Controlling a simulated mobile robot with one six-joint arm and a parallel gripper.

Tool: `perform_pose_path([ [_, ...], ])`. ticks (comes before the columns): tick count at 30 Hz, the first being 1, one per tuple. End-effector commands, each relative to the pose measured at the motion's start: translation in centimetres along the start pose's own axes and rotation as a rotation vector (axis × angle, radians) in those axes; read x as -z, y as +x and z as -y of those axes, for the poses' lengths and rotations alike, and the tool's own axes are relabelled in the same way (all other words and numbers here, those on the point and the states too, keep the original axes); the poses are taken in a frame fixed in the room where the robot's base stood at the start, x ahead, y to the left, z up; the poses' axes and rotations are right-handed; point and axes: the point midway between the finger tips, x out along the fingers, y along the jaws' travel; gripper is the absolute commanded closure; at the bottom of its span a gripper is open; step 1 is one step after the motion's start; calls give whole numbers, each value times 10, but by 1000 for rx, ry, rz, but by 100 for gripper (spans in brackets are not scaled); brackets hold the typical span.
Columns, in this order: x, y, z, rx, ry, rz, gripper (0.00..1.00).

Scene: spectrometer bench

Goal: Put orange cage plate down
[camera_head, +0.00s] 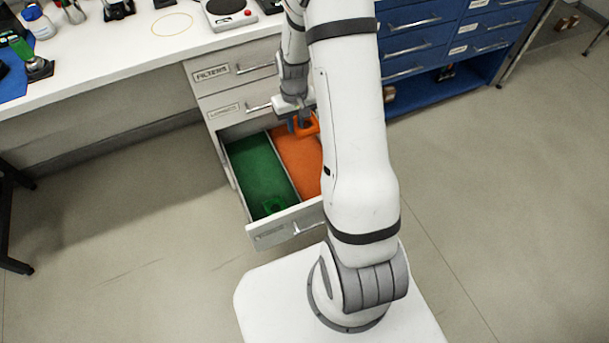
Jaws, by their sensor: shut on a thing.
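My gripper (303,126) is shut on the orange cage plate (312,124), over the back part of the open drawer. The drawer (271,228) has two compartments, a green-lined one (258,168) on the left and an orange-lined one (294,158) on the right. The plate is at the orange compartment; I cannot tell whether it touches the lining. My arm hides the right side of the orange compartment and part of the plate's surroundings.
The drawer marked FILTERS (240,70) and another one below it are closed above the open drawer. The white bench top (110,55) carries several items. A blue drawer cabinet (450,40) stands at the back right. The floor (120,220) to the left is clear.

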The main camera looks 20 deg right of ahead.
Motion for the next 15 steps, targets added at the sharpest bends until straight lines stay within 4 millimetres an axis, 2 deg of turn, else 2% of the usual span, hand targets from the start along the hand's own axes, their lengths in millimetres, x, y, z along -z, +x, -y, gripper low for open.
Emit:
perform_pose_path([
  [1, -2, 36, -5, 0, 1, 2, 100],
  [15, -16, 206, -45, 0, -10, 1, 100],
])
